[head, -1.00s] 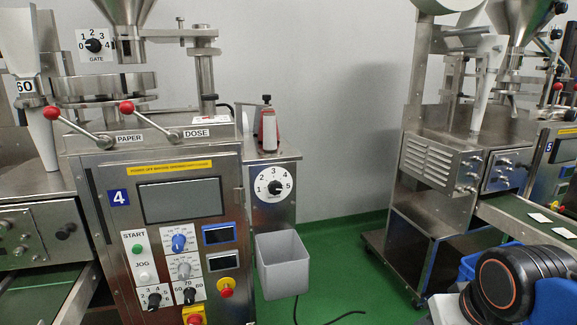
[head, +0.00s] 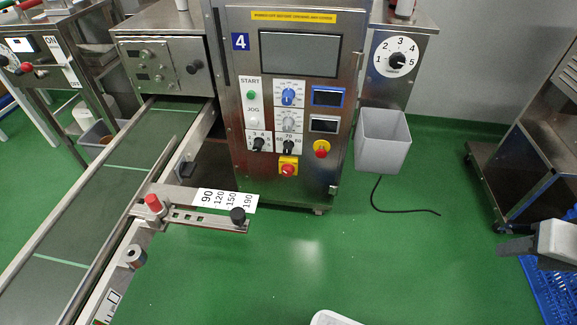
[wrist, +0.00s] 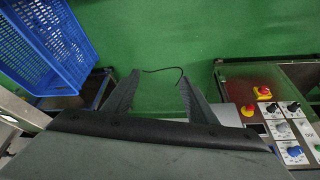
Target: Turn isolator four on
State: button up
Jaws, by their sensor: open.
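Machine four's front panel (head: 240,110) stands upright at the top centre of the head view, marked by a blue 4 label (head: 240,41). Low on it is a red rotary knob on a yellow plate (head: 288,168), which looks like the isolator; its on or off setting is too small to read. A red button with a yellow collar (head: 321,149) sits above and right of it. The wrist view shows the knob upside down (wrist: 262,92) at right, with the button (wrist: 247,110) beside it. My gripper (wrist: 160,80) is open and empty, pointing over green floor, apart from the panel.
A grey bin (head: 382,145) hangs right of the panel, with a black cable (head: 405,209) on the floor below. A conveyor (head: 90,220) with a scale bracket (head: 190,212) juts out at left. A blue crate (wrist: 40,45) is near my gripper.

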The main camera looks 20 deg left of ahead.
aim_at(287, 168)
jog(key=u, duration=1.65)
jog(key=j, duration=0.05)
